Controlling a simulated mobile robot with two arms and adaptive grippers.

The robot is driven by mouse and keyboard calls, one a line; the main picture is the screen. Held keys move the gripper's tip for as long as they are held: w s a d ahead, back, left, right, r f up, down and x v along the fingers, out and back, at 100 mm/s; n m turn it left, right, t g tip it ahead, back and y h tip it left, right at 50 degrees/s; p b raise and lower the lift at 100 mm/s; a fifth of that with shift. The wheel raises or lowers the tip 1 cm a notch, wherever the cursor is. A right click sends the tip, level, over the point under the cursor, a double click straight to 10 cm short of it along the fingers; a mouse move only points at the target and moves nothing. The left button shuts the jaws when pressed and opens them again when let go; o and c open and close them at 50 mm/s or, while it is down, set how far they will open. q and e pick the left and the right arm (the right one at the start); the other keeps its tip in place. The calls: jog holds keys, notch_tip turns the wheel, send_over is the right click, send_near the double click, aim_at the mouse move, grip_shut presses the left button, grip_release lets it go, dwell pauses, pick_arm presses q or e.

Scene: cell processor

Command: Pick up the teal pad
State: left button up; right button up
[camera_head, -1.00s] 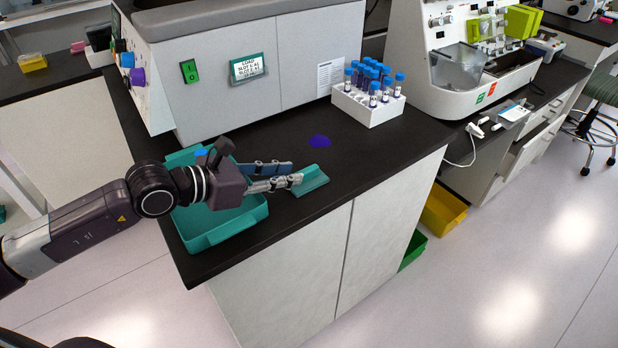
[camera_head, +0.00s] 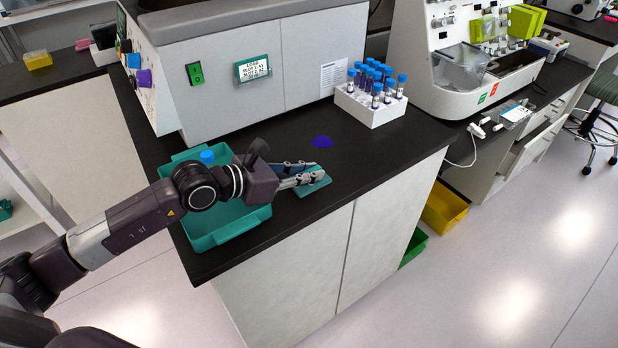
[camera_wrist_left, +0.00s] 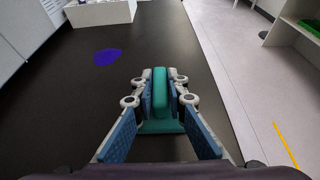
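The teal pad (camera_head: 318,186) lies on the black bench top near its front edge, just right of the teal tray. In the left wrist view it shows a raised upright ridge (camera_wrist_left: 160,92) above a flat base. My left gripper (camera_head: 318,172) is over the pad and hides part of it in the head view. In the left wrist view its two fingers (camera_wrist_left: 161,98) stand on either side of the ridge, closed in on it. The base appears to rest on the bench. My right gripper is not in view.
A teal tray (camera_head: 262,216) sits under my left arm, with a blue-capped item (camera_head: 207,156) in it. A purple patch (camera_head: 322,141) lies behind the pad. A white rack (camera_head: 368,108) of blue-capped tubes stands at the back right. The large grey machine (camera_head: 230,70) borders the bench behind.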

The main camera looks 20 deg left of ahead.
pick_arm(q)
grip_shut()
jog(key=shift+r, duration=0.1)
jog(key=shift+r, duration=0.65)
notch_tip(320, 180, up, 19)
jog(key=b, duration=0.1)
jog(key=shift+f+b, duration=0.2)
jog(key=shift+b, duration=0.1)
